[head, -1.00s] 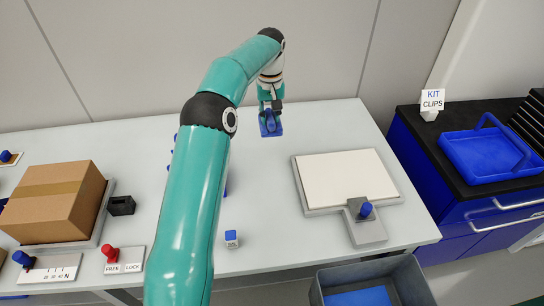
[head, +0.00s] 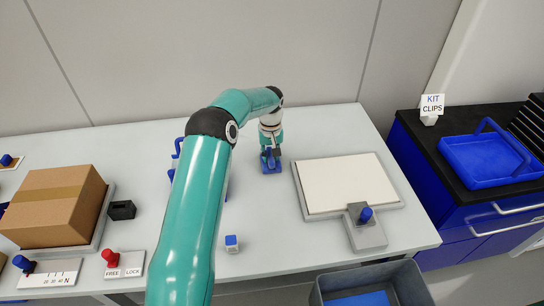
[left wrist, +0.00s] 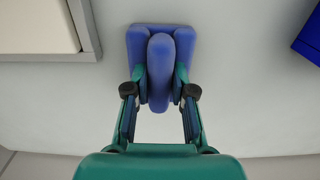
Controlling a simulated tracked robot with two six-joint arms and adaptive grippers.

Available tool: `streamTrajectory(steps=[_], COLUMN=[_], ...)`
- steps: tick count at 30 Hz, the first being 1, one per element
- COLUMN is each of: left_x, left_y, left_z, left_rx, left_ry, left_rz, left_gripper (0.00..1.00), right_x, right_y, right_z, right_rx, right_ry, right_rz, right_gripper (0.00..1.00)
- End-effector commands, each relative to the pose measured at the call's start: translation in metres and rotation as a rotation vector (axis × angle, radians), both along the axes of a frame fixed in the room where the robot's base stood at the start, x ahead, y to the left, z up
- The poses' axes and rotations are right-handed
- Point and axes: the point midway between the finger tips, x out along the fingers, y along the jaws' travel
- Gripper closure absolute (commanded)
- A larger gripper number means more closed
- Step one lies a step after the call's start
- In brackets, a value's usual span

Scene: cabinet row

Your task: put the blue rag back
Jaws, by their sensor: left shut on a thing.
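The blue rag (head: 271,169) shows as a flat blue pad with a raised ridge on top. It is over the back middle of the light table, left of the white board. My left gripper (head: 270,153) is shut on its ridge. In the left wrist view the rag (left wrist: 184,46) sits between the fingers of the gripper (left wrist: 160,88), with the pad spread out beyond them. I cannot tell whether the pad touches the table. My right gripper is not in view.
A white board (head: 348,182) in a grey frame with a blue knob lies to the right. A small blue-topped block (head: 232,243) stands in front. A grey bin (head: 405,280) with a blue bottom is at the front right. My left arm partly hides a blue object (head: 178,146).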

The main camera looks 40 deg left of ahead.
Motion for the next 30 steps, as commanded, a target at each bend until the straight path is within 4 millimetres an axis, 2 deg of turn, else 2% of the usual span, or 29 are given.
streamTrajectory(steps=[7,8,12,23,26,30], left_x=[0.0,0.0,0.0,0.001,0.002,0.002], left_y=[0.0,0.0,0.0,-0.001,0.0,0.0], left_z=[-0.003,-0.001,-0.001,0.002,0.011,0.033], left_rx=[0.0,0.0,0.0,0.001,0.003,0.003], left_ry=[0.0,0.0,0.0,-0.001,-0.003,-0.005], left_rz=[-0.001,-0.001,-0.001,-0.002,-0.001,-0.002], left_gripper=[1.0,0.71,0.51,0.51,0.51,0.51], right_x=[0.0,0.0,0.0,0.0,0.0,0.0], right_y=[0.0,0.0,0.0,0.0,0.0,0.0], right_z=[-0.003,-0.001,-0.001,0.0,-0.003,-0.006], right_rx=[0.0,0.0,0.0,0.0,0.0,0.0], right_ry=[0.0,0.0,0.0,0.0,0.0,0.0], right_rz=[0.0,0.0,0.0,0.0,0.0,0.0], right_gripper=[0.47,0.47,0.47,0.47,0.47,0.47])
